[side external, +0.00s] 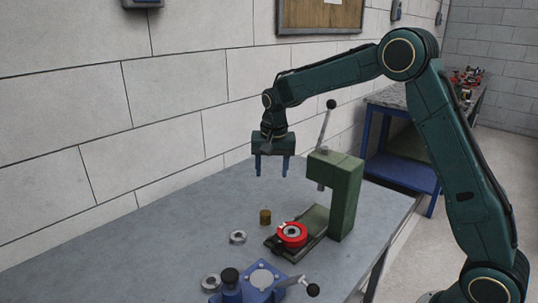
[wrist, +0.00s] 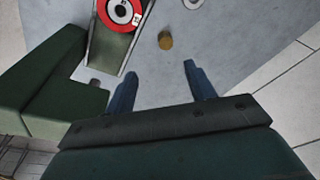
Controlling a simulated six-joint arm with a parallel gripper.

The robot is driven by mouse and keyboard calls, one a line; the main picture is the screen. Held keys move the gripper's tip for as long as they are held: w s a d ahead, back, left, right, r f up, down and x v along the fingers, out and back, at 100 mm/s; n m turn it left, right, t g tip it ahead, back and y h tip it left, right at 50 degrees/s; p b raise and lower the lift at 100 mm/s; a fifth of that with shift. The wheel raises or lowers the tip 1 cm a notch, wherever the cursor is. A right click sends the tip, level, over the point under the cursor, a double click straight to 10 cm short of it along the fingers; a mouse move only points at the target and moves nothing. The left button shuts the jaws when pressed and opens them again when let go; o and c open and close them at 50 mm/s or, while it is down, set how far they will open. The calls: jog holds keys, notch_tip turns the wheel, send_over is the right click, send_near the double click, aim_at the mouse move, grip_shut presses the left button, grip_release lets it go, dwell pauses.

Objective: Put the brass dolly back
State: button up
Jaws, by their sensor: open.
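The brass dolly (side external: 265,217) is a small brass cylinder standing on the grey bench, left of the green press (side external: 346,190). It also shows in the wrist view (wrist: 165,41), beyond my fingertips. My gripper (side external: 272,170) is open and empty, high above the bench and left of the press column. In the wrist view its two blue fingers (wrist: 158,72) are spread with nothing between them. A red round part (side external: 292,235) with a light centre sits on the press base (side external: 318,219); it also shows at the top of the wrist view (wrist: 120,12).
Metal rings (side external: 238,237) and (side external: 211,282) lie on the bench (side external: 170,235). A blue fixture (side external: 262,278) with a black-knobbed handle stands at the front. The press lever (side external: 325,130) rises beside my gripper. The bench's left part is clear up to the wall.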

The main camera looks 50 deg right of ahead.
jog(key=s+a+r+n+t, duration=0.1)
jog(key=s+a+r+n, duration=0.1)
jog(key=s+r, duration=0.55)
jog(key=s+a+r+n+t, duration=0.1)
jog(key=s+a+r+n, duration=0.3)
jog(key=s, duration=0.6)
jog(key=s+n+t+y, duration=0.1)
jog(key=s+n+t, duration=0.1)
jog(key=s, duration=1.5)
jog(key=shift+f+n, duration=0.45)
jog(key=shift+n, duration=0.25)
jog(key=shift+a, duration=0.1)
